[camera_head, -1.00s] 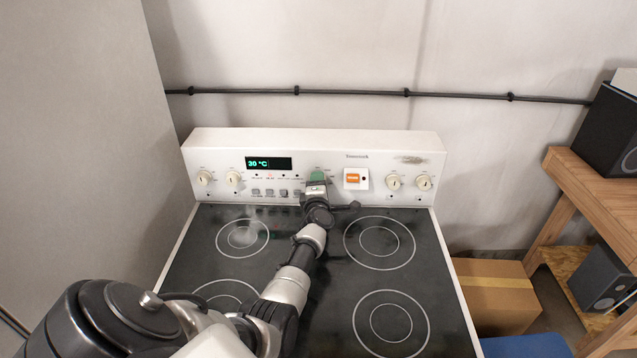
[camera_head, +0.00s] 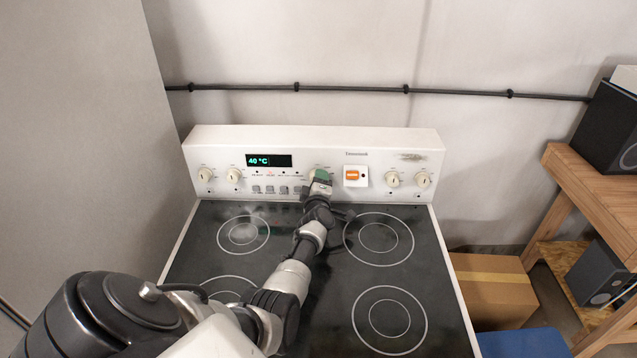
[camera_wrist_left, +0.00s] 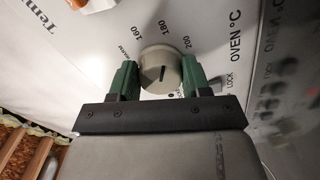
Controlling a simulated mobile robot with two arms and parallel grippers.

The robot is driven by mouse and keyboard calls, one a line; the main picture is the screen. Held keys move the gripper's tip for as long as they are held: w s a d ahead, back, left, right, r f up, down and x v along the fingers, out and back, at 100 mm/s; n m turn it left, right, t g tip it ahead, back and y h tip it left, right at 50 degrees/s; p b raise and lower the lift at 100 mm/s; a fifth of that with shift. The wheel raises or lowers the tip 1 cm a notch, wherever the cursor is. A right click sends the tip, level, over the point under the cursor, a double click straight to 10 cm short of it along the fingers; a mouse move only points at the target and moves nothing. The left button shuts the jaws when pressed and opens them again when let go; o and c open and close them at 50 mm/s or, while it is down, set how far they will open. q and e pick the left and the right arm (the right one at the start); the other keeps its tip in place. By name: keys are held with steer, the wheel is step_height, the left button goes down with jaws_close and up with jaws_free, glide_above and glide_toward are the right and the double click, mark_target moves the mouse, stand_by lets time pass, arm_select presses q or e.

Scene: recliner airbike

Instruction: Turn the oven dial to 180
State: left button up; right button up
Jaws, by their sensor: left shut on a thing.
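The oven dial (camera_wrist_left: 160,68) is a round beige knob with a dark line on its face. Its line points up, roughly toward the printed 180; I cannot tell its exact setting. Around it are printed WARM, 160, 180, 200 and LOCK. My left gripper (camera_wrist_left: 161,78) is shut on the dial, one green fingertip on each side. In the head view my left gripper (camera_head: 320,178) reaches the oven's control panel and mostly hides the dial. The green display (camera_head: 268,160) reads 40 °C. My right gripper is not in view.
Small buttons (camera_head: 271,189) sit left of the gripper, and an orange switch (camera_head: 352,175) sits close on its right. Other knobs (camera_head: 393,179) line the panel. The black cooktop (camera_head: 380,285) is bare. A cardboard box (camera_head: 494,290) stands right of the oven.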

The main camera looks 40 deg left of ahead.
arm_select(q)
steer(key=shift+f, duration=0.15)
steer(key=o, duration=0.9)
steer(key=shift+s+d, duration=0.3)
steer(key=shift+d, duration=0.1)
steer(key=p+v, duration=0.1)
steer(key=v, duration=0.7)
steer(key=shift+s+d, duration=0.1)
steer(key=shift+s, duration=0.1)
steer(key=shift+s+d, duration=0.45)
steer(key=shift+s, duration=0.15)
